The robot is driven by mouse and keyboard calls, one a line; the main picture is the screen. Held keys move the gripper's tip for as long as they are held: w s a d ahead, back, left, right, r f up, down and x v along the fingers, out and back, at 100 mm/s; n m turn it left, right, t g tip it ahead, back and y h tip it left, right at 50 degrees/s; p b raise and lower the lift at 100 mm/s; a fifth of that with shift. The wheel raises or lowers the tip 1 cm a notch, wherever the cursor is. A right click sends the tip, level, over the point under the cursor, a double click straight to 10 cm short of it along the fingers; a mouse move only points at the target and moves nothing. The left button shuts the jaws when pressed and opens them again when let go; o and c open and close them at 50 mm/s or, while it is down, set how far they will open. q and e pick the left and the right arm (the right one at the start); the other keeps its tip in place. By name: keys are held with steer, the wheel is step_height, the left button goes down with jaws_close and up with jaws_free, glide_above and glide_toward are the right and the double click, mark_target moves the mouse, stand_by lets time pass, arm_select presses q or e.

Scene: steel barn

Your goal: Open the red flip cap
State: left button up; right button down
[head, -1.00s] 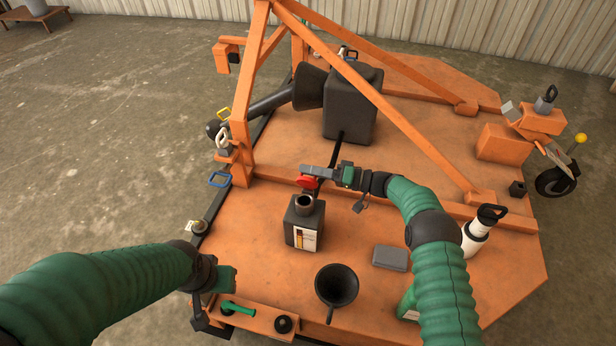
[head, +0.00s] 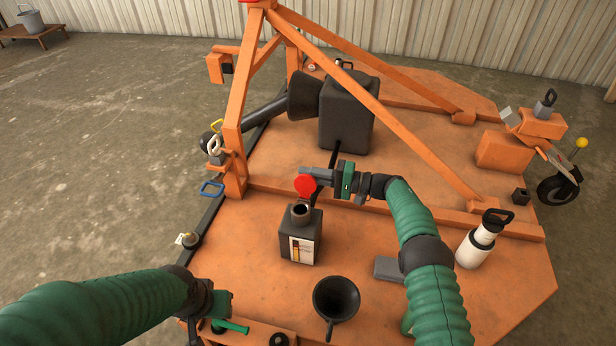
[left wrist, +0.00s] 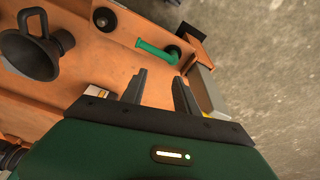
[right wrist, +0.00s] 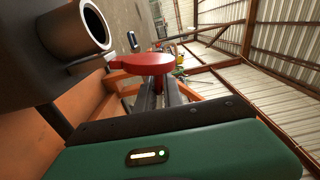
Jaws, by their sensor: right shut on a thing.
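The red flip cap (head: 305,186) shows as a round disc just behind the mouth of the dark square jug (head: 300,242) with a pale label. The jug's mouth is uncovered; its open neck also shows in the right wrist view (right wrist: 80,28). My right gripper (head: 314,177) is shut on the red cap, which also shows at its fingertips in the right wrist view (right wrist: 150,64). The fingers hide part of the cap. My left gripper (left wrist: 158,82) is open and empty above the front left edge of the deck.
A black funnel (head: 336,298) stands in front of the jug. A grey block (head: 388,268) and a white cylinder with a black handle (head: 476,248) are to the right. A green-handled part (left wrist: 158,50) lies near my left gripper. Orange frame beams rise behind the jug.

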steer(key=shift+f, duration=0.25)
steer(key=c, duration=1.5)
jaws_free()
steer(key=shift+c, duration=0.2)
steer(key=shift+r, duration=0.1)
steer(key=shift+d, duration=0.1)
steer(key=shift+s+d+r+p, duration=0.1)
steer(key=shift+d+r+p, duration=0.05)
steer(key=shift+d+p, duration=0.25)
steer(key=p+v, duration=0.4)
steer(key=v, duration=1.2)
